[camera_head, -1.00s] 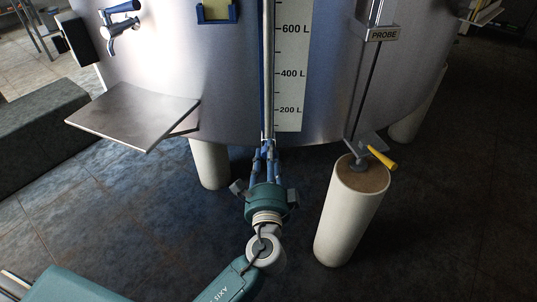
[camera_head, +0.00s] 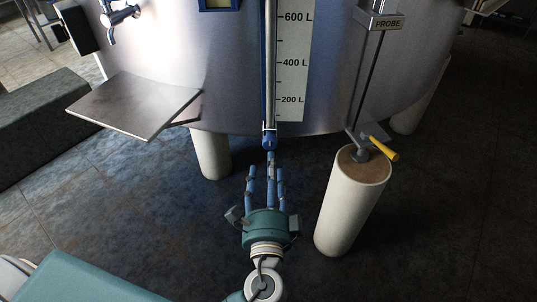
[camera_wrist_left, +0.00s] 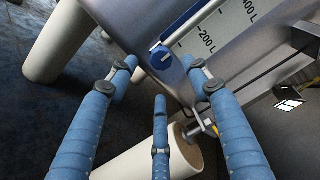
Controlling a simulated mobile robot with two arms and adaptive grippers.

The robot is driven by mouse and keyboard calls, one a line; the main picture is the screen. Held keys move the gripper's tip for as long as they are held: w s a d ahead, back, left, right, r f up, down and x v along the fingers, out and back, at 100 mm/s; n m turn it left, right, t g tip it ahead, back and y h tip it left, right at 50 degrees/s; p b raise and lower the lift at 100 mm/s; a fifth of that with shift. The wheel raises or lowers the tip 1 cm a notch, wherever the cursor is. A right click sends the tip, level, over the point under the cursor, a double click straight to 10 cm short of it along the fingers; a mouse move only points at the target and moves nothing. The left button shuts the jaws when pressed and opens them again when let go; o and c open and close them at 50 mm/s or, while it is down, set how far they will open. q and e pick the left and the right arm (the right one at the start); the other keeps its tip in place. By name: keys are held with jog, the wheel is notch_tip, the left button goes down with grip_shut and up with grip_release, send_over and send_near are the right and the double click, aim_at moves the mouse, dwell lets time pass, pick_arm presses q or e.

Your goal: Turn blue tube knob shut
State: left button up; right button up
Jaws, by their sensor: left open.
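The blue tube knob (camera_head: 269,143) sits at the bottom end of the level tube (camera_head: 269,75) on the tank front, beside the litre scale (camera_head: 293,62). In the left wrist view the knob (camera_wrist_left: 162,59) is a round blue cap, in the gap beyond the fingertips. My left gripper (camera_head: 267,172) is below and in front of the knob, fingers spread and pointing up at it. In the left wrist view its blue fingers (camera_wrist_left: 150,80) are open and empty, with nothing between them. They appear apart from the knob. My right gripper is not in view.
A pale post (camera_head: 349,215) with a yellow-handled valve (camera_head: 382,148) stands to the right. A metal shelf (camera_head: 132,104) juts from the tank at left. A tank leg (camera_head: 210,153) stands behind; floor around my gripper is clear.

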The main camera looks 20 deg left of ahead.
pick_arm(q)
jog(key=shift+v, duration=1.45)
